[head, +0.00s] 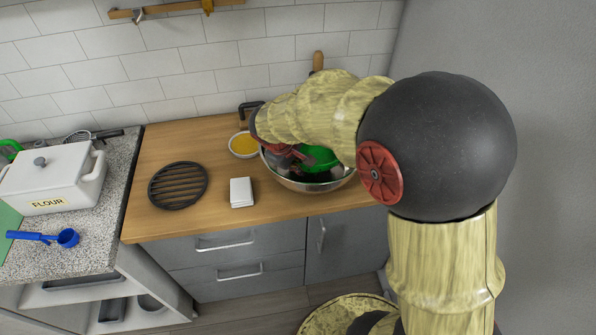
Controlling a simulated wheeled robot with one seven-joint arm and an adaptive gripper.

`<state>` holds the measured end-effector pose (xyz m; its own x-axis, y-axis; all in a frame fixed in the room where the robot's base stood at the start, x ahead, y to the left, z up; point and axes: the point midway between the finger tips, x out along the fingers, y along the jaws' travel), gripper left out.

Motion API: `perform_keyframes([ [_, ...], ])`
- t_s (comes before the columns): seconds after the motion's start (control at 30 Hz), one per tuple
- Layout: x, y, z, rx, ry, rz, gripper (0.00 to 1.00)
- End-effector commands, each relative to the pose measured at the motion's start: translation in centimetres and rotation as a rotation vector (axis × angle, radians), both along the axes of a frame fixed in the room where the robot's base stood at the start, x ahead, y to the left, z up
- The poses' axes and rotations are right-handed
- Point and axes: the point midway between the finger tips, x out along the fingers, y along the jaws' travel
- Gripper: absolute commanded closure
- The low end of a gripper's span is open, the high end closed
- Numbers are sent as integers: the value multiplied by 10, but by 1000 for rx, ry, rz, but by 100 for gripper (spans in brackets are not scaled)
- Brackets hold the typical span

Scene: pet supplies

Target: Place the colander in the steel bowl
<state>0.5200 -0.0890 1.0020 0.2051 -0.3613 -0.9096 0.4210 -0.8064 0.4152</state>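The steel bowl (315,187) stands on the wooden counter, near its front edge, right of centre. A green object (321,157), which looks like the colander, shows inside the bowl's outline, partly covered by my arm. I cannot tell whether it rests on the bowl or is held above it. My gripper (296,165) is dark and red and points down over the bowl, at the left of the green object. Its fingertips are mostly hidden, so I cannot tell whether it is open or shut on anything.
A small bowl of yellow contents (243,146) stands close left of the steel bowl. A white block (241,192) and a black round trivet (178,186) lie further left. A flour box (50,178) and a blue scoop (66,238) are on the granite counter.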

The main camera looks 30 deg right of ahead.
Motion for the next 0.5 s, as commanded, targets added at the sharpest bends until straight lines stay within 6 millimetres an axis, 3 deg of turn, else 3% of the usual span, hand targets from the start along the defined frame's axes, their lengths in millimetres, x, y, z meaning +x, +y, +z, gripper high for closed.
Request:
perform_keyframes([
  [0.1, 0, 0, -13, -1, -1, 1, 100],
  [0.5, 0, 0, -16, -1, -1, 1, 100],
])
